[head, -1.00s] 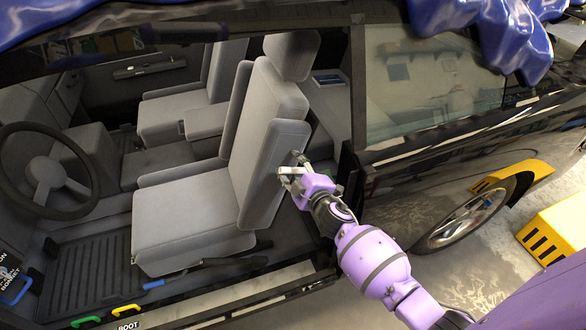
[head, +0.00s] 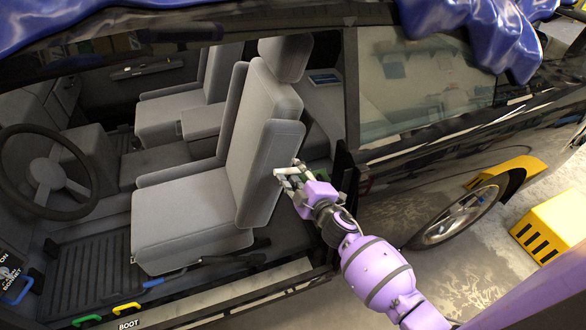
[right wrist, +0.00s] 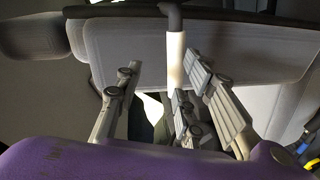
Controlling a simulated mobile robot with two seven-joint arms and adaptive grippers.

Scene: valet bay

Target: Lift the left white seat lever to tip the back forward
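The front seat's grey back (head: 262,120) stands upright above its cushion (head: 190,220). My right gripper (head: 286,168) reaches in through the door opening to the rear outer edge of the seat back. In the right wrist view the white lever (right wrist: 176,62) hangs from a dark mount against the grey seat back. It lies in the gap between the open fingers of my right gripper (right wrist: 160,78), nearer the right-hand finger. I cannot tell whether they touch it. The lever is not clearly visible in the head view. My left gripper is out of view.
The dark door pillar (head: 346,165) stands close to the right of my gripper. A steering wheel (head: 42,172) is at the left. Blue (head: 153,283), yellow (head: 126,309) and green (head: 88,321) handles sit low by the sill. A yellow slotted box (head: 555,226) stands outside.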

